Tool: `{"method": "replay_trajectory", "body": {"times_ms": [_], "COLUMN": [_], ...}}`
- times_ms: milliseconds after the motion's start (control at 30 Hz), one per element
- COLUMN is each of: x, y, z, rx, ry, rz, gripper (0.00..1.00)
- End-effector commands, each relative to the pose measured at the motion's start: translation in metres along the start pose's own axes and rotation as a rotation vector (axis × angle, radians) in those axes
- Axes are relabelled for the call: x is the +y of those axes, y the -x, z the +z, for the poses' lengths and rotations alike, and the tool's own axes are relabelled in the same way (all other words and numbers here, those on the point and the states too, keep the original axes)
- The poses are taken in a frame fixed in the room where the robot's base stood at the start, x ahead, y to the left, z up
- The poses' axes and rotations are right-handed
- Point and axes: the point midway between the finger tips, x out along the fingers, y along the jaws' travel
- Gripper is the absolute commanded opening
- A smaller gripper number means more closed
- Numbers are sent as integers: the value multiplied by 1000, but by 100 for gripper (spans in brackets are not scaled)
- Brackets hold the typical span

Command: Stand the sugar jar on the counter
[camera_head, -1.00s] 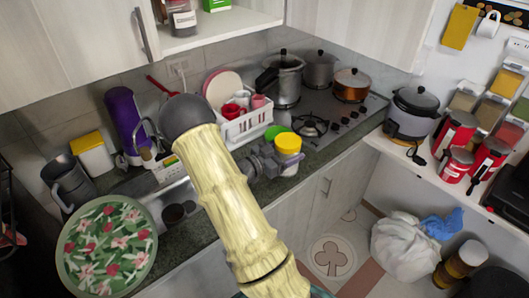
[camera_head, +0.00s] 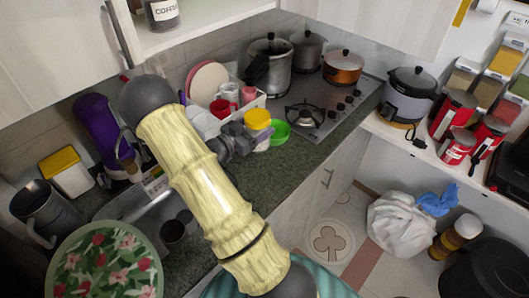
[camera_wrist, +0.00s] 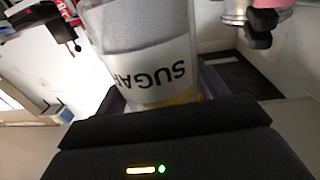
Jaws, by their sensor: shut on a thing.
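The sugar jar (camera_head: 258,121) has a yellow lid and a pale clear body. In the head view it is roughly upright in front of the dish rack, just left of a green bowl. My gripper (camera_head: 243,138) is shut on it from the left side. In the wrist view the jar (camera_wrist: 140,55) fills the top middle, its white SUGAR label upside down, with yellow near the gripper (camera_wrist: 160,108). The counter (camera_head: 262,182) is dark green speckled stone. Whether the jar's base touches it, I cannot tell.
The green bowl (camera_head: 280,132) is close to the jar's right. Behind stands a white dish rack (camera_head: 247,104) with cups and plates. The gas hob (camera_head: 322,108) with pots is to the right, the sink (camera_head: 140,200) to the left. Counter in front of the jar is clear.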

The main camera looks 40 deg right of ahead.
Motion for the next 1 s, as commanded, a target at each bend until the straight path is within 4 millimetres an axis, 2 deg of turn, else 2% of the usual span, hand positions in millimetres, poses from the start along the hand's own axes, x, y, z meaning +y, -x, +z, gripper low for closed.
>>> {"method": "replay_trajectory", "body": {"times_ms": [367,733,1000], "x": [2,0,0], "y": [-4,-1,-1], "z": [2,49,57], "rx": [3,2,3], "ry": [0,2,-1], "rz": [9,2,2], "gripper": [28,28,28]}}
